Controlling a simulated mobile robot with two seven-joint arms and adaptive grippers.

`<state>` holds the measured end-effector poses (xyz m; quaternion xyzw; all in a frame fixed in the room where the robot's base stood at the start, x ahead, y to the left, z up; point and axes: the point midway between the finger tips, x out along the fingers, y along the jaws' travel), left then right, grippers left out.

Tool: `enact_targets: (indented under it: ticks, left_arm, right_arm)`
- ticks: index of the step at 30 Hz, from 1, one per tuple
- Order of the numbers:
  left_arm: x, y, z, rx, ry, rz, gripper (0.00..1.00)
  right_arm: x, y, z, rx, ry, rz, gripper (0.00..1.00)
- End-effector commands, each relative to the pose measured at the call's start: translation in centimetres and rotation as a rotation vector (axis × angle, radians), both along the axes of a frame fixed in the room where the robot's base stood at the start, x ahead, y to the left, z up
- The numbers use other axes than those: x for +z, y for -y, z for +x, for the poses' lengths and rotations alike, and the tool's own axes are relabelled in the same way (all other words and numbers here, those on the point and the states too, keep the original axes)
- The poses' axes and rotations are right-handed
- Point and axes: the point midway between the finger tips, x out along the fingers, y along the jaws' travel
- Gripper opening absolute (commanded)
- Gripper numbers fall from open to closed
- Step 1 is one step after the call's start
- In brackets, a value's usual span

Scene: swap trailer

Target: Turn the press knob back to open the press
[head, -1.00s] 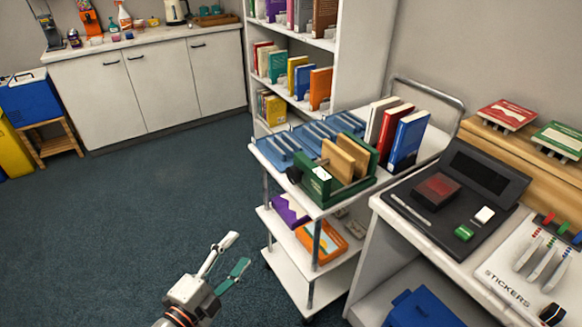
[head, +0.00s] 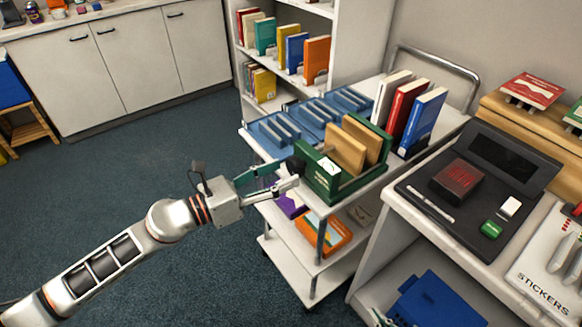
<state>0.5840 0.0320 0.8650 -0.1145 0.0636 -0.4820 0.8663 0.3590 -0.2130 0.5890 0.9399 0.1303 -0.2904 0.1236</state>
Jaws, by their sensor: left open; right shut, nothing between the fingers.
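The press is a green frame (head: 322,184) with wooden boards (head: 345,151) standing upright in it, on the cart's top shelf. Its black knob (head: 297,165) sticks out of the left end. My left gripper (head: 291,174) is open, with its green and white fingertips right at the knob. I cannot tell whether the fingers touch the knob or lie on both sides of it. My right gripper (head: 381,319) shows only as a small tip at the bottom edge and is shut and empty.
The white cart (head: 366,203) also carries blue racks (head: 318,114) behind the press and upright books (head: 408,117) to its right. A counter with a dark device (head: 470,188) stands at the right. The floor left of the cart is clear.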

Motion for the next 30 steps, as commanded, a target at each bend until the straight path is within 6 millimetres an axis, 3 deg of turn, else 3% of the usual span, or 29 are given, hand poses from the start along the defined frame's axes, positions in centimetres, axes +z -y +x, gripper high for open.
enact_targets:
  ticks: [6, 18, 22, 23, 30]
  left_arm:
    - [0.1, 2.4, 1.4, -0.001, 0.0, -0.002, 0.53]
    - [-0.1, 3.0, 1.8, 0.0, -0.003, -0.002, 0.53]
    - [-0.1, 3.0, 1.8, 0.0, -0.003, -0.002, 0.19]
    - [-0.1, 3.0, 1.8, 0.0, -0.003, -0.002, 0.15]
    - [0.0, 3.0, 1.8, 0.0, -0.009, -0.007, 0.15]
  right_arm:
    - [0.2, -0.2, -0.1, 0.002, -0.001, 0.005, 0.0]
    - [0.0, -0.2, -0.2, 0.002, -0.005, 0.005, 0.0]
    - [0.0, -0.2, -0.2, 0.002, -0.005, 0.005, 0.0]
    - [0.0, -0.2, -0.2, 0.003, -0.006, 0.006, 0.0]
    - [0.1, -0.2, -0.2, 0.003, -0.005, 0.005, 0.0]
